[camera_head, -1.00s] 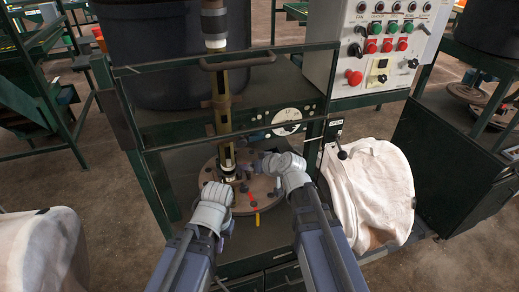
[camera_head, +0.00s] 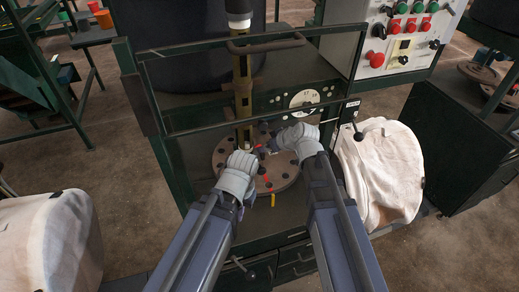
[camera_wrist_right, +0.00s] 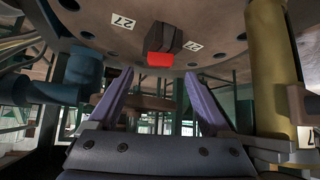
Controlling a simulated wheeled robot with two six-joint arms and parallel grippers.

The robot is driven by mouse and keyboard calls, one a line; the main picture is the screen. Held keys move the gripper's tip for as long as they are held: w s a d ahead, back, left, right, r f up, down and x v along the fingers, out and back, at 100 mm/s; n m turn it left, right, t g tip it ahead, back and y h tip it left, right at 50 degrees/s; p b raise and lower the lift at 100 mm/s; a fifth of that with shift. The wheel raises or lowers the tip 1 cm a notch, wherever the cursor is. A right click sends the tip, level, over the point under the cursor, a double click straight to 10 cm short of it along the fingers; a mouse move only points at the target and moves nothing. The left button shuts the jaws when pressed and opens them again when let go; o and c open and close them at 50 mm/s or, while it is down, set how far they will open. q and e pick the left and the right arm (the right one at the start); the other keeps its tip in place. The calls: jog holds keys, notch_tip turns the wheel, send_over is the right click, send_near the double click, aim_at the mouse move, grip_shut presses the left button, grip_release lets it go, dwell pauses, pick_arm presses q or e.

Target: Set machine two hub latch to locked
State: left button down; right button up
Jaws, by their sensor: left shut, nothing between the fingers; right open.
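A round brown hub plate (camera_head: 284,180) with dark knobs sits in the green frame of the machine, around the foot of a yellowish post (camera_head: 243,100). A red mark (camera_head: 268,185) and a yellow tab (camera_head: 273,201) show at its front edge. In the right wrist view, a dark block with a red end (camera_wrist_right: 161,59) sits on the plate between two "27" labels, beyond my fingers. My right gripper (camera_wrist_right: 155,95) is open; the block is not between its fingers. My left gripper (camera_head: 243,160) is shut and empty at the plate's left side. The latch's setting cannot be told.
A horizontal green rail (camera_head: 215,128) crosses in front of the post. A white dial (camera_head: 304,99) is behind the plate. A control box (camera_head: 395,35) and a black-knobbed lever (camera_head: 358,134) stand right.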

pick_arm(q)
notch_tip(320, 180, down, 4)
jog(key=b, duration=0.3)
jog(key=shift+r, duration=0.1)
pick_arm(e)
jog(key=x, duration=0.5)
jog(key=shift+a+f, duration=0.1)
jog(key=shift+f, duration=0.05)
pick_arm(q)
jog(key=shift+r, duration=0.1)
pick_arm(e)
jog(key=shift+c, duration=0.4)
grip_shut()
jog(key=shift+s+a+m+t+h, duration=0.1)
jog(key=shift+s+m+t+h, duration=0.15)
jog(key=shift+m, duration=0.35)
jog(key=shift+w+m+t+h, duration=0.1)
jog(key=shift+m+t+h, duration=0.25)
jog(key=shift+m+h, duration=0.4)
